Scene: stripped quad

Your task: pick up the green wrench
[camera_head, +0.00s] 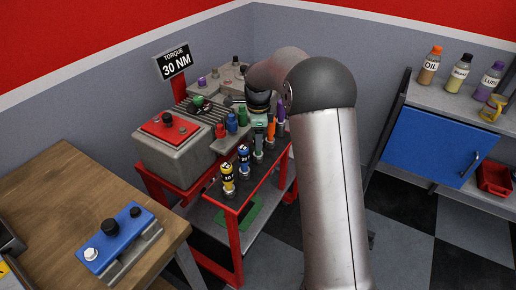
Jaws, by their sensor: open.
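The green wrench (258,143) stands upright in a row of coloured tools along the front edge of the red cart (236,222). It is between the blue wrench (244,158) and the orange wrench (271,132). My gripper (259,116) is directly over or at the top of the green wrench, pointing down. It is open. The gripper covers the upper part of the wrench, and the fingertips are too small to tell whether they touch or straddle it.
A yellow wrench (228,178) and a purple wrench (281,109) stand in the same row. Behind it is a grey engine block (172,150) with coloured pegs. A wooden bench (60,190) is left; a shelf with a blue door (430,146) is right.

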